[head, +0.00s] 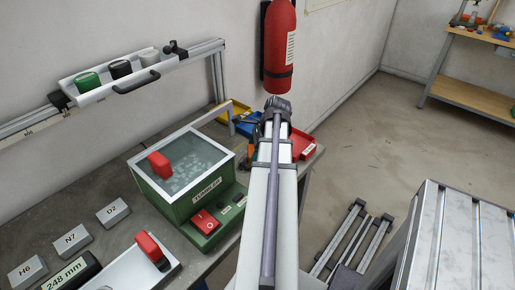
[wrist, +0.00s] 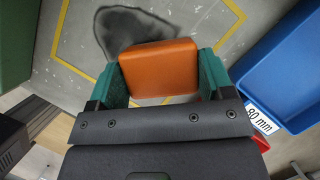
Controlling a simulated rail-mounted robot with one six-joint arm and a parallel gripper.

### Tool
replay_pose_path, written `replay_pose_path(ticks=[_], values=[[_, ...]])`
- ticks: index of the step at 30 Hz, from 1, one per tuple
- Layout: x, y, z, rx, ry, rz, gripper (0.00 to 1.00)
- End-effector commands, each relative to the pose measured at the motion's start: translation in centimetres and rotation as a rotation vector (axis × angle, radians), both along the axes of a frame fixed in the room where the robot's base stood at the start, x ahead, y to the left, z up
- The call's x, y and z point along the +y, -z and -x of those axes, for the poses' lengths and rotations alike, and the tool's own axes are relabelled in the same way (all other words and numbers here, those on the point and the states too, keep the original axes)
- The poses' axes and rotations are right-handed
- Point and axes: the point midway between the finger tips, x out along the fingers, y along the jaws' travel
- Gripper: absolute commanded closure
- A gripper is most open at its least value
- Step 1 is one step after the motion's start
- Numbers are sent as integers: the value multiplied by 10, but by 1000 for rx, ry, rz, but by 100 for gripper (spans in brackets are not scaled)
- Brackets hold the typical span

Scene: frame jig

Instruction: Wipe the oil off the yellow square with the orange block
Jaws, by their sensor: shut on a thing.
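My gripper (wrist: 158,76) has its teal fingers shut on the orange block (wrist: 159,65) in the wrist view. The yellow square (wrist: 65,22) is a painted outline on the grey surface below, partly hidden by the block and gripper. The oil (wrist: 112,35) is a dark, irregular patch inside the square, just beyond the block's upper left edge. The block covers part of that area, and I cannot tell whether it touches the surface. In the head view my arm mostly hides the gripper and the square.
A blue bin (wrist: 285,65) labelled 80 mm stands right of the square. The green tumbler box (head: 205,195) stands left of my arm. A yellow bin (head: 235,108) and red bin (head: 303,146) are nearby. A red fire extinguisher (head: 280,45) hangs on the wall behind.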

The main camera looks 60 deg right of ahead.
Motion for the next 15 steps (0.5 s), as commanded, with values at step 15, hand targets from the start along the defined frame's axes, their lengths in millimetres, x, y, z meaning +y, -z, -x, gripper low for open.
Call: replay_pose_path(ticks=[15], values=[[35,0,-4,-1,-1,0,48]])
